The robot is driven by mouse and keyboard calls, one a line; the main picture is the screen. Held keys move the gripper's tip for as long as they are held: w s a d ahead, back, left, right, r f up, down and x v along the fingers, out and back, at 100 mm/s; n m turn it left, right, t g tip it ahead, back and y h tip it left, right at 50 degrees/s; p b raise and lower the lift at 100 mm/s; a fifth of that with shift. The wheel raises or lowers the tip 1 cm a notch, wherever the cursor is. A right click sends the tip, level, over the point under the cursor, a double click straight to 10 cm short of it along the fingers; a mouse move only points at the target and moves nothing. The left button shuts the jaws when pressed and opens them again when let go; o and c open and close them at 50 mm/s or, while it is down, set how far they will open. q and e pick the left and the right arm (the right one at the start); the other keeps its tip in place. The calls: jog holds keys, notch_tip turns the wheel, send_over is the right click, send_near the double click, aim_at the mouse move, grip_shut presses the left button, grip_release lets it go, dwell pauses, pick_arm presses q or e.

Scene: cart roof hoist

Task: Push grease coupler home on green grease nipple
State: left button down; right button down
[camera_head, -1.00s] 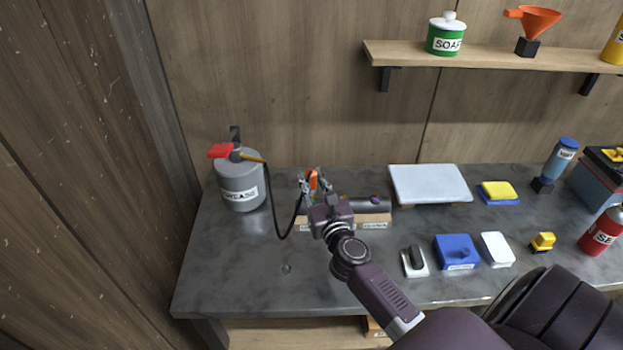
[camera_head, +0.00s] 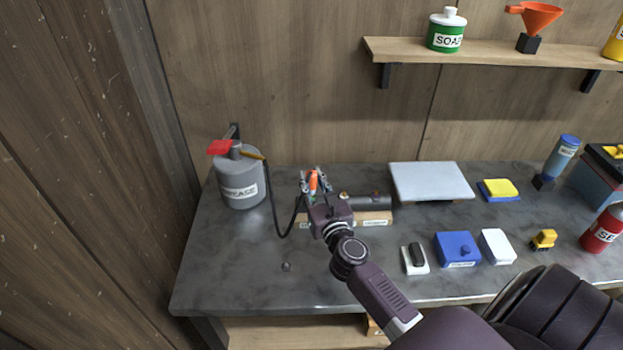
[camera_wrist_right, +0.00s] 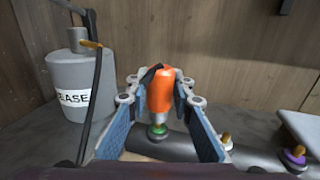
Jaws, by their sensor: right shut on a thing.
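The orange grease coupler (camera_wrist_right: 160,90) stands upright between the fingers of my right gripper (camera_wrist_right: 160,100), which is shut on it. The coupler also shows in the head view (camera_head: 313,182). The green grease nipple (camera_wrist_right: 157,131) is directly below the coupler on a dark grey pipe (camera_wrist_right: 252,156). The coupler's lower end looks close to or touching the green nipple; I cannot tell whether it is seated. A black hose (camera_head: 272,205) runs from the coupler side to the grey grease pump (camera_head: 240,172). My left gripper is not in view.
A yellowish nipple (camera_wrist_right: 226,141) and a purple nipple (camera_wrist_right: 294,157) sit further right on the pipe. A white board (camera_head: 430,181), a blue box (camera_head: 456,248) and other items stand to the right. The bench front left is mostly clear.

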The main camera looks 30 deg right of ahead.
jog(key=shift+f+b, duration=0.7)
jog(key=shift+f, duration=0.2)
jog(key=c, duration=1.6)
grip_release()
jog(key=v, duration=1.2)
jog(key=shift+a, duration=0.1)
